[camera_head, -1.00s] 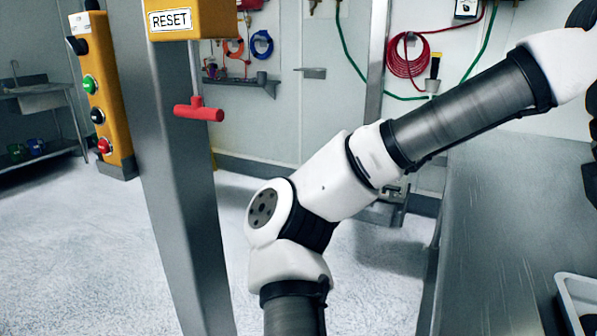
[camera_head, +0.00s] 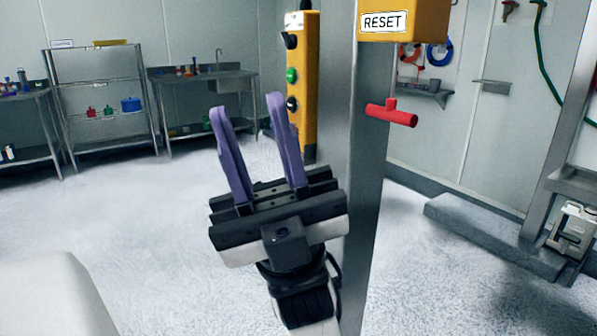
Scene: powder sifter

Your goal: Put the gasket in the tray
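My gripper (camera_head: 246,105) is in the middle of the head view, with its two purple fingers pointing up. The fingers are apart and nothing is between them. It is in front of the open floor, left of the grey steel post. I cannot make out a gasket for certain. An orange ring (camera_head: 410,54) and a blue ring (camera_head: 441,53) hang on the back wall, and I cannot tell what they are. No tray is clearly in view.
A steel post (camera_head: 365,180) with a yellow RESET box (camera_head: 403,20) and a red handle (camera_head: 391,113) stands close right of my gripper. A yellow button panel (camera_head: 302,80) is behind it. Shelving (camera_head: 100,100) and a sink bench (camera_head: 205,82) line the back.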

